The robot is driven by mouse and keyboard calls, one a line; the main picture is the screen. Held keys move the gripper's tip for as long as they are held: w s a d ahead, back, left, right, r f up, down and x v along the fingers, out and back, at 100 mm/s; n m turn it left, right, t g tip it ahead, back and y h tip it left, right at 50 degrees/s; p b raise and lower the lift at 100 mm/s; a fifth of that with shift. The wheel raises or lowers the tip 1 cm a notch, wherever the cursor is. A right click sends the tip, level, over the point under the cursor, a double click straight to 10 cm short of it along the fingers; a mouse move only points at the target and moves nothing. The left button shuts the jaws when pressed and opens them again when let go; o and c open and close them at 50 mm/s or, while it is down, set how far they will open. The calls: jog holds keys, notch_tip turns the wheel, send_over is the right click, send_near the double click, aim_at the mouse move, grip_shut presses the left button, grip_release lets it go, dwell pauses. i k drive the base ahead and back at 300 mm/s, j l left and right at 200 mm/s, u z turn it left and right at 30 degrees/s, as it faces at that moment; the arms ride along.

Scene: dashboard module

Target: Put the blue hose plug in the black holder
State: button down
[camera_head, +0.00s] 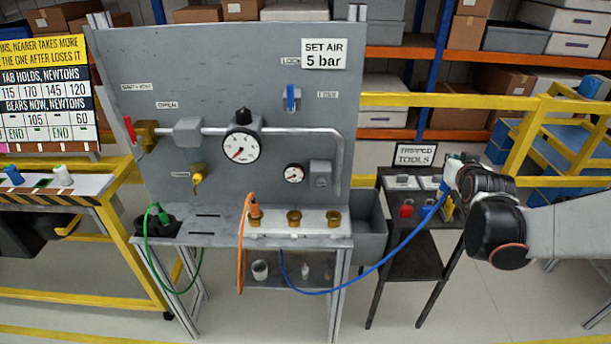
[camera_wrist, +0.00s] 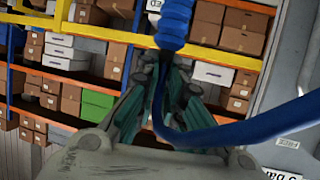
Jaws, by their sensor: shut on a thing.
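The blue hose plug (camera_wrist: 175,22) is in the grasp of my gripper (camera_wrist: 166,85), rising above the fingers in the wrist view. In the head view, my gripper (camera_head: 455,168) is shut on it above the small black tool stand at the right, and the plug is mostly hidden. The blue hose (camera_head: 395,250) hangs from the gripper and loops left to below the bench. The black holder (camera_head: 170,225) is on the bench's left end, far from my gripper. A green hose plug (camera_head: 162,215) stands at the holder.
An orange hose plug (camera_head: 255,209) is at the manifold's left port; two brass ports (camera_head: 294,217) beside it look empty. The grey panel (camera_head: 270,80) with gauges and valves rises behind the bench. A grey bin (camera_head: 369,228) and black tool stand (camera_head: 415,235) are at the right.

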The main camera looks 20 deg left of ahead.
aim_at(148, 228)
jog(key=k+j, duration=0.1)
jog(key=j, duration=0.4)
jog(key=k+j, duration=0.1)
jog(key=j, duration=0.4)
jog(key=k+j, duration=0.1)
jog(key=j, duration=0.35)
jog(key=k+j, duration=0.1)
jog(key=j, duration=0.4)
jog(key=i+j, duration=0.1)
jog(key=j, duration=0.2)
jog(key=i+j, duration=0.1)
jog(key=j, duration=0.15)
jog(key=i+j, duration=0.1)
jog(key=j, duration=0.2)
